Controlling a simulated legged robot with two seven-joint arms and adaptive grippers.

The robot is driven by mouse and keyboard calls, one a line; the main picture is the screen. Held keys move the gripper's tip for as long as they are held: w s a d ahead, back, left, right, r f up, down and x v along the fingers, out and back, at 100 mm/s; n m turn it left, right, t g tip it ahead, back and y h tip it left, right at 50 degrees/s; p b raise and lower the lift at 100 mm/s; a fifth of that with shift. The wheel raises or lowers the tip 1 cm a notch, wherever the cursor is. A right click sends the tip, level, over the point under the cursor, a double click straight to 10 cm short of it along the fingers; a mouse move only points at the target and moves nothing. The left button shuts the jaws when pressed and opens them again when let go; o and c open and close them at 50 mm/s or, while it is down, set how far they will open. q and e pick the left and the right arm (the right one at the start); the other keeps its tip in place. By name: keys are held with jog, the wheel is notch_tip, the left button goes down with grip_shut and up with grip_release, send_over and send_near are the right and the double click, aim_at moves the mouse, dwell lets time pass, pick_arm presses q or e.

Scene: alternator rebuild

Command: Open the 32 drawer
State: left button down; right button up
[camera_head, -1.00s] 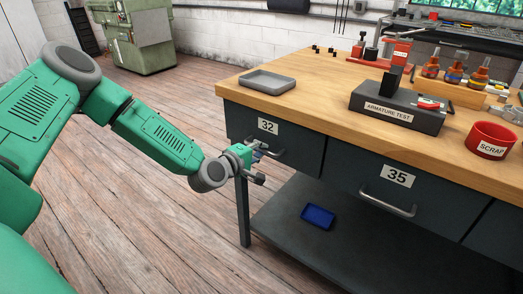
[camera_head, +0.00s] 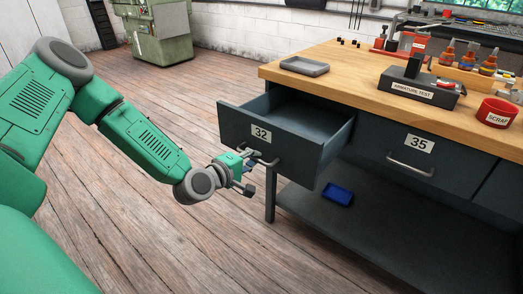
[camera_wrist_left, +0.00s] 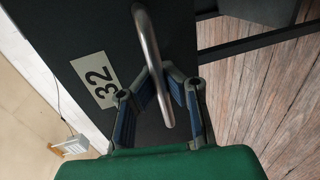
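The 32 drawer (camera_head: 262,150), a dark grey box front with a white "32" label, is pulled well out of the bench, and its empty-looking inside (camera_head: 300,115) partly shows. Its curved metal handle (camera_head: 263,160) is on the front. My left gripper (camera_head: 254,168) is at this handle. In the left wrist view the handle (camera_wrist_left: 148,40) runs between the two blue-padded fingers (camera_wrist_left: 162,80), which close around it; the "32" label (camera_wrist_left: 95,80) is beside them. My right gripper is not in view.
The wooden bench top (camera_head: 340,85) holds a grey tray (camera_head: 304,66), an armature test block (camera_head: 420,88) and a red scrap bin (camera_head: 496,112). The 35 drawer (camera_head: 410,160) is shut. A blue tray (camera_head: 337,194) lies on the lower shelf. Open wooden floor (camera_head: 150,235) is at left.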

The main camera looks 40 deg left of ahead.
pick_arm(q)
jog(key=shift+s+a+f+p, duration=0.15)
jog(key=shift+s+p, duration=0.1)
jog(key=shift+s, duration=1.2)
jog(key=shift+s+a+f+p, duration=0.1)
jog(key=shift+s+a+p, duration=0.1)
jog(key=shift+s, duration=1.25)
jog(key=c, duration=1.6)
grip_release()
jog(key=shift+w, duration=0.1)
jog(key=shift+r, duration=0.1)
jog(key=v, duration=1.2)
